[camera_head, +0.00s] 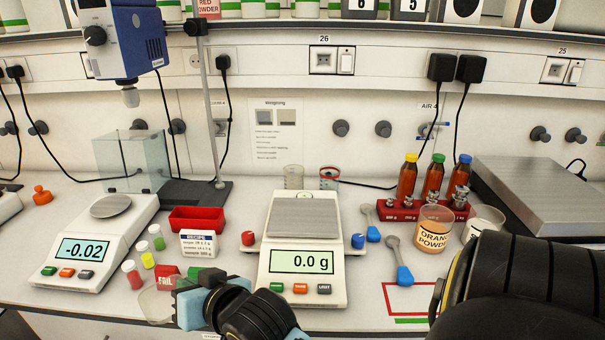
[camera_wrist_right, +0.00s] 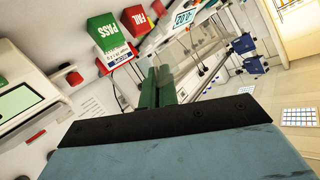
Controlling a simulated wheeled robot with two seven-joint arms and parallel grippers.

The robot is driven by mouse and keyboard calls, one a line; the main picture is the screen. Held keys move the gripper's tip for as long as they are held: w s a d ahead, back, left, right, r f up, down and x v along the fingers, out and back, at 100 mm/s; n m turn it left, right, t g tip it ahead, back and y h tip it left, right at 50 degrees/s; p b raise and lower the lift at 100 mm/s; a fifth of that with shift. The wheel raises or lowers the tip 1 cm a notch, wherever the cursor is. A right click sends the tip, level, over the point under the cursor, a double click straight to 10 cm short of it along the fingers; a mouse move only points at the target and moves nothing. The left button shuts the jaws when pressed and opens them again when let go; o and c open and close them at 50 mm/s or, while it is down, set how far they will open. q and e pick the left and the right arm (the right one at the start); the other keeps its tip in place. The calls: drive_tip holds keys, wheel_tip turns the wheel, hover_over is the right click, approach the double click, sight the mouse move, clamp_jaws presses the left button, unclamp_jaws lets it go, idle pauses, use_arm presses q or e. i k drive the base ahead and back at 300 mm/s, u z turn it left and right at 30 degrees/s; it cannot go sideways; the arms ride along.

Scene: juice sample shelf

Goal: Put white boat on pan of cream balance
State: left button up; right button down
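A pale, shallow boat (camera_head: 154,304) lies on the bench at the front left, partly hidden behind my right gripper (camera_head: 192,300). The cream balance (camera_head: 337,262) stands at the centre, reads 0.0 g, and its square grey pan (camera_head: 303,217) is bare. My right gripper is low in front, left of this balance. In the right wrist view, its dark green fingers (camera_wrist_right: 157,88) are close together, with nothing clearly seen between them. I do not see the boat in that view. My left gripper is in neither view.
A second balance (camera_head: 97,240) reading -0.02 stands at left. Red FAIL (camera_head: 166,278) and green PASS (camera_wrist_right: 103,29) blocks sit near my right gripper. A red tray (camera_head: 196,219), small vials, blue-handled scoops (camera_head: 404,275) and an orange powder jar (camera_head: 433,228) surround the cream balance.

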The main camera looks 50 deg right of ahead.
sight(304, 214)
drive_tip(key=z, duration=0.9)
drive_tip(key=i, duration=0.85)
drive_tip(key=z, duration=0.9)
